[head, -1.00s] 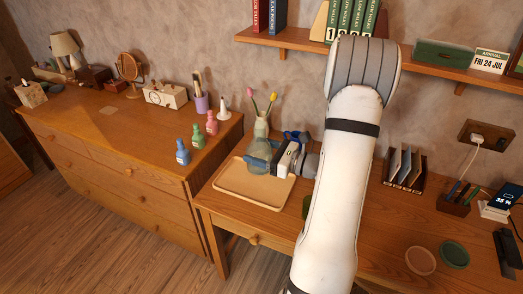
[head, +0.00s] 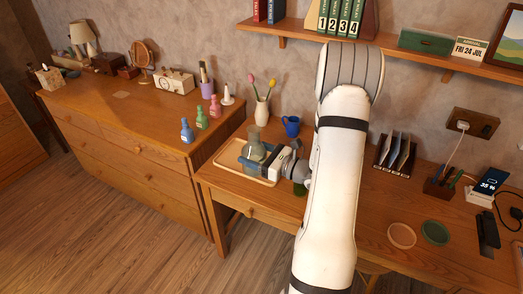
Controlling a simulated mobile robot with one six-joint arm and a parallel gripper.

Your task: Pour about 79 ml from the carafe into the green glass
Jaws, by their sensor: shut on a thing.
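The carafe (head: 256,146), a clear grey-green glass vessel, is in my gripper (head: 272,160) over the wooden tray (head: 224,168) on the desk. My gripper reaches in from the right and is shut on the carafe. I cannot tell whether the carafe touches the tray, how far it tilts, or how full it is. A small piece of green, probably the green glass (head: 300,189), shows at the left edge of my arm, right of the tray. My arm hides most of it, so its contents cannot be seen.
A white vase with tulips (head: 262,112) and a blue mug (head: 291,126) stand behind the carafe. Several bottles (head: 201,118) stand on the dresser at left. A letter rack (head: 395,156) and two round coasters, pink (head: 402,236) and green (head: 435,232), lie right of my arm.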

